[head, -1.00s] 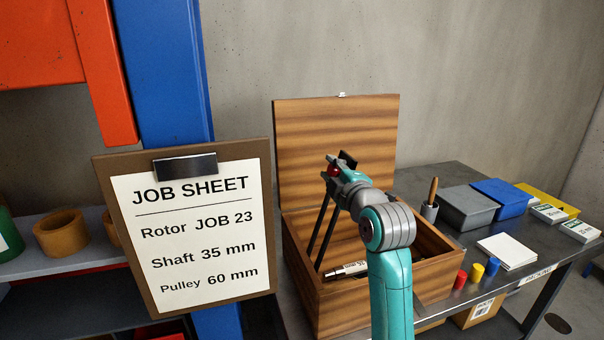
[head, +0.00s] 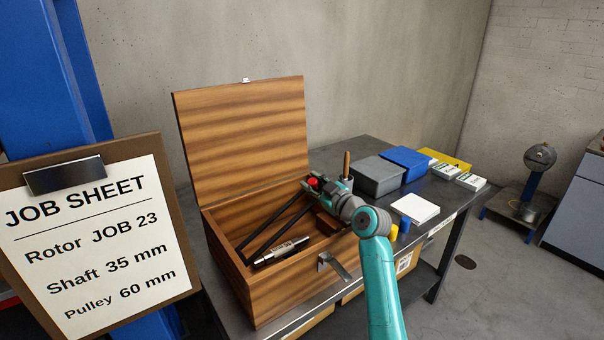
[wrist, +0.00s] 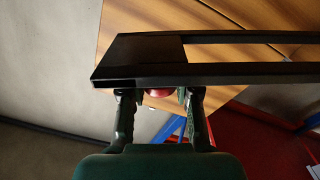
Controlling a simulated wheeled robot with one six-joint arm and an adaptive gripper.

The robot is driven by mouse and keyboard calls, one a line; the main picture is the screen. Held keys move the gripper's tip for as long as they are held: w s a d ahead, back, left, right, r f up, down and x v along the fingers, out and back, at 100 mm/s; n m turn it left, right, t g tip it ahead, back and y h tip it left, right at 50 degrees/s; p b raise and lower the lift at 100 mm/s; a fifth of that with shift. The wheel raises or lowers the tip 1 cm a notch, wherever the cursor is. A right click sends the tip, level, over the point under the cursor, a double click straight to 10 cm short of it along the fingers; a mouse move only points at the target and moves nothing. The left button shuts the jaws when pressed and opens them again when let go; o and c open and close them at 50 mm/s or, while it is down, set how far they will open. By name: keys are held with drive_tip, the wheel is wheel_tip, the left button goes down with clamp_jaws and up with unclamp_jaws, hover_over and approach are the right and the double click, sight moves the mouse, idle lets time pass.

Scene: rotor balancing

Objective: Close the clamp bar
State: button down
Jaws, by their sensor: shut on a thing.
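The clamp bar (head: 279,234) is a black frame with two long parallel arms in the open wooden box. It slants up from the box's left side to my gripper at the right. A red knob (head: 313,182) sits at its raised end. My gripper (head: 316,185) is shut on this knob, near the box's right rim. In the wrist view, the black end plate (wrist: 140,60) lies across the fingertips (wrist: 160,95), with the knob partly hidden behind it. The gripper hides how far the bar's end is from the box.
The wooden box (head: 270,295) has its lid (head: 240,140) upright and a metal latch (head: 333,265) on its front. Grey (head: 378,176) and blue (head: 405,163) bins and a white pad (head: 415,208) are on the bench. A job-sheet clipboard (head: 95,245) stands left.

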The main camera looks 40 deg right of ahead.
drive_tip(key=shift+d+f+m, duration=0.25)
drive_tip(key=shift+d+f, duration=0.1)
drive_tip(key=shift+f, duration=0.2)
drive_tip(key=shift+d+f+m, duration=0.25)
drive_tip(key=shift+d+f, duration=0.05)
drive_tip(key=shift+f, duration=0.2)
drive_tip(key=c, duration=0.8)
unclamp_jaws()
drive_tip(key=shift+c, duration=0.2)
wheel_tip(320, 180, up, 10)
